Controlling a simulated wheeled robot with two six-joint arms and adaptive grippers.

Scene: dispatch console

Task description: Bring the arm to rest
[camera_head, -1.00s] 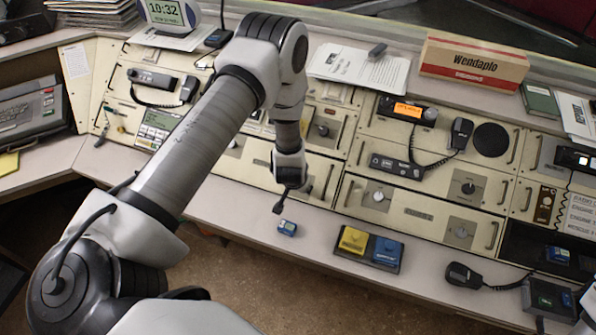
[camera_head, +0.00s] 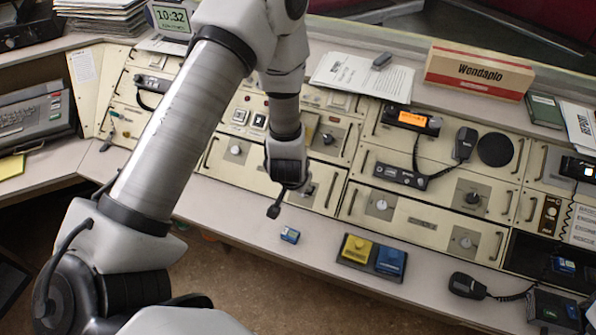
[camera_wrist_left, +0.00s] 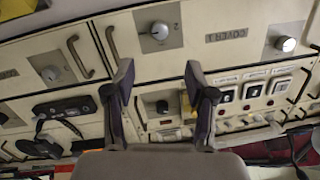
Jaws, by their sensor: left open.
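My left arm (camera_head: 180,130) reaches in from the lower left, and its raised elbow is cut off by the top edge of the head view. Its gripper (camera_head: 280,197) hangs pointing down in front of the console panels (camera_head: 335,192). In the left wrist view the two dark fingers of the gripper (camera_wrist_left: 160,80) stand apart with nothing between them. Panels with knobs and handles show beyond them. I cannot tell the exact gap from fingertips to panels. My right gripper is out of view.
A handheld microphone (camera_head: 467,285) lies further right. Papers (camera_head: 350,75) and a box (camera_head: 478,70) stand behind.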

